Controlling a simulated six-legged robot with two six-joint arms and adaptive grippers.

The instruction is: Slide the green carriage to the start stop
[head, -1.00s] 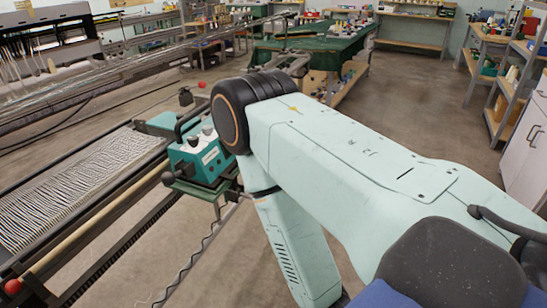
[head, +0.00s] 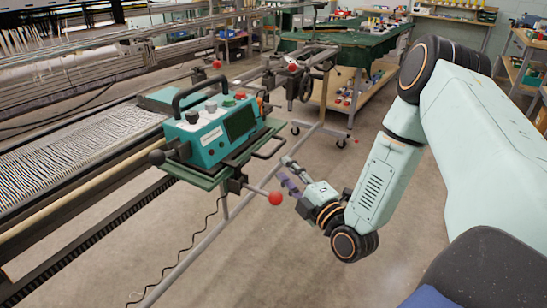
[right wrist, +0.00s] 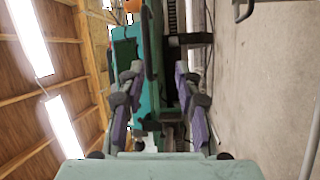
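The green carriage (head: 215,140), a teal box with a black carrying handle, knobs and a dark screen, sits upright on a green plate at the end of the rail. It also shows in the right wrist view (right wrist: 152,72), in line with the space between my fingers. My right gripper (head: 288,172) is open and empty, to the right of the carriage and apart from it. Its purple-padded fingers are spread in the right wrist view (right wrist: 160,84). A lever with a red ball (head: 275,198) sticks out below the carriage. I cannot tell which part is the start stop. My left gripper is not in view.
A bed of pale threads (head: 75,143) lies left of the carriage beside long rails. A metal frame with a handwheel (head: 306,84) stands behind. A green-topped bench (head: 345,45) is farther back. The floor (head: 270,265) below my right gripper is clear.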

